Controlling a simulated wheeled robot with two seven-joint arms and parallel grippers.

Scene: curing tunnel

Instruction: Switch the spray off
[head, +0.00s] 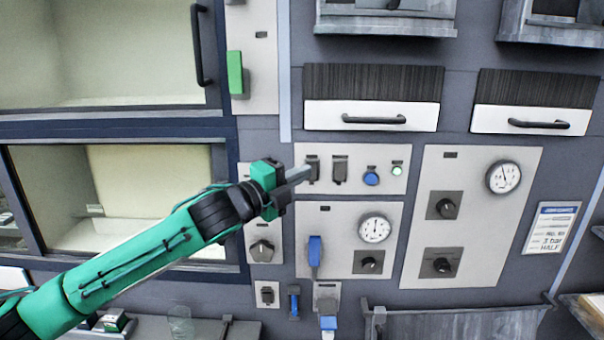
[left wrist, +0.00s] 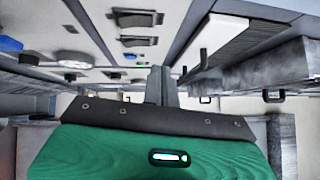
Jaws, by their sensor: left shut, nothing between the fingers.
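A pale panel (head: 381,183) carries two dark rocker switches, the left one (head: 313,168) and the right one (head: 340,169), plus a blue button (head: 371,178) and a lit green lamp (head: 397,170). My left gripper (head: 303,174) is shut and empty, its fingertips in front of the panel's left edge, close to the left rocker. I cannot tell whether they touch it. In the left wrist view the shut fingers (left wrist: 161,84) point toward the panel, with two rockers (left wrist: 138,19) (left wrist: 138,41) above them. No label names the spray switch legibly. My right gripper is not in view.
Below is a panel with a gauge (head: 374,229), a knob (head: 368,262) and a blue lever (head: 315,250). Another panel with a gauge (head: 503,177) and two knobs stands right. Drawers (head: 371,116) with black handles project above. A green handle (head: 235,73) is at upper left.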

